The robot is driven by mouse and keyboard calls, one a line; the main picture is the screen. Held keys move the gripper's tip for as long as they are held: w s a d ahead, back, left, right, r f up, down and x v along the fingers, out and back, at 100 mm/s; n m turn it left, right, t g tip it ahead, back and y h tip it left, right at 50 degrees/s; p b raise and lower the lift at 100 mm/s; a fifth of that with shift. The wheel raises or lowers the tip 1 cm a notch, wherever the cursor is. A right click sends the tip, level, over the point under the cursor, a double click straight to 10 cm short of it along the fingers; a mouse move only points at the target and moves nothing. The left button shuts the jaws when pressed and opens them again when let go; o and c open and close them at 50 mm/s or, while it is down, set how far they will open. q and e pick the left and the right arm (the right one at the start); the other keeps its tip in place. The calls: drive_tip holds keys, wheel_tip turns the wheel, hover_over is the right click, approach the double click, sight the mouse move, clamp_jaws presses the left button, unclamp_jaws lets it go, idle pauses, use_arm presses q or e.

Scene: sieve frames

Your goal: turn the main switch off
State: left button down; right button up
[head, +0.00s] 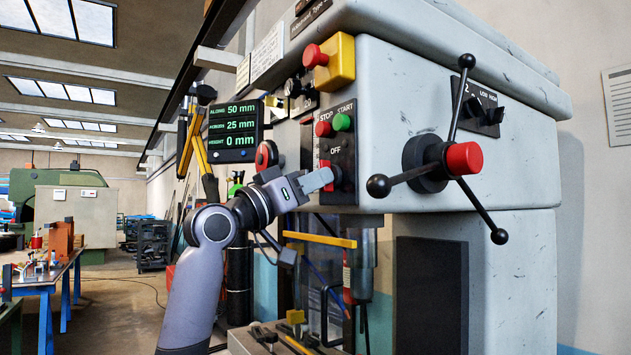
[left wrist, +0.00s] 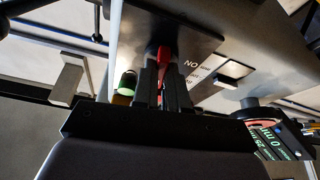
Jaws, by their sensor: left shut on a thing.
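The main switch (head: 325,164), with a red handle and a dark body, sits under the OFF label on the black control panel (head: 348,152) of the grey machine. My left gripper (head: 326,178) reaches it from the left and is shut on it. In the left wrist view the red handle (left wrist: 164,54) shows between the two dark fingers (left wrist: 165,82). The fingers hide much of the switch, and I cannot tell its exact angle. My right gripper is in neither view.
A red stop button (head: 323,129) and a green start button (head: 342,122) sit just above the switch. A yellow box with a red button (head: 330,62) is higher up. A three-armed hand wheel (head: 437,168) sticks out at right. A readout screen (head: 233,131) hangs at left.

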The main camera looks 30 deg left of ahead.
use_arm(q)
drive_tip(key=shift+w+f+m+g+h, duration=0.1)
drive_tip(key=shift+m+g+h, duration=0.2)
drive_tip(key=shift+m+h, duration=0.8)
drive_tip(key=shift+m, duration=0.6)
drive_tip(key=c, duration=1.2)
unclamp_jaws()
drive_tip(key=shift+a, duration=0.1)
drive_tip(key=shift+o, duration=0.2)
drive_tip(key=b+v, duration=0.2)
drive_tip(key=v, duration=0.5)
drive_tip(key=shift+s, duration=0.2)
